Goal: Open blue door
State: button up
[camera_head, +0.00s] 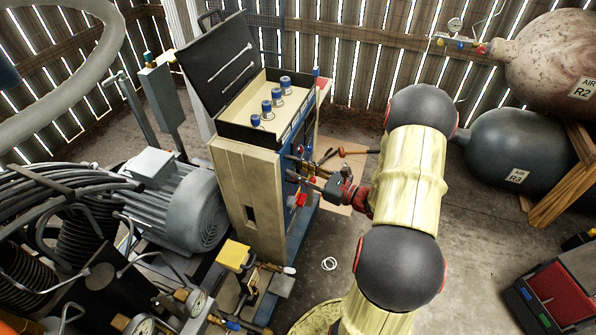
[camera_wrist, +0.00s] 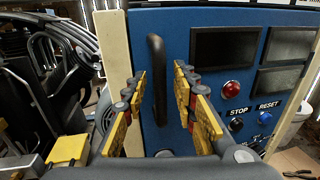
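The blue door (camera_wrist: 215,45) fills the middle of the wrist view and appears closed in the cream cabinet frame (camera_wrist: 118,45). It carries a vertical black handle (camera_wrist: 155,80) near its left edge. My gripper (camera_wrist: 161,72) is open, its yellow fingers on either side of the handle in the picture. I cannot tell whether the fingertips reach around the handle or stop short of it. In the head view, my gripper (camera_head: 308,178) is at the blue front of the cabinet (camera_head: 240,190), and my arm comes from the right.
Right of the handle, the door has dark screens (camera_wrist: 224,50), a red light (camera_wrist: 231,89), and STOP (camera_wrist: 237,124) and RESET (camera_wrist: 265,118) knobs. A grey motor (camera_head: 175,205) stands left of the cabinet. Air tanks (camera_head: 515,150) are at right.

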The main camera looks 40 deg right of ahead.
jog(key=shift+c, duration=0.4)
grip_shut()
dwell(0.4)
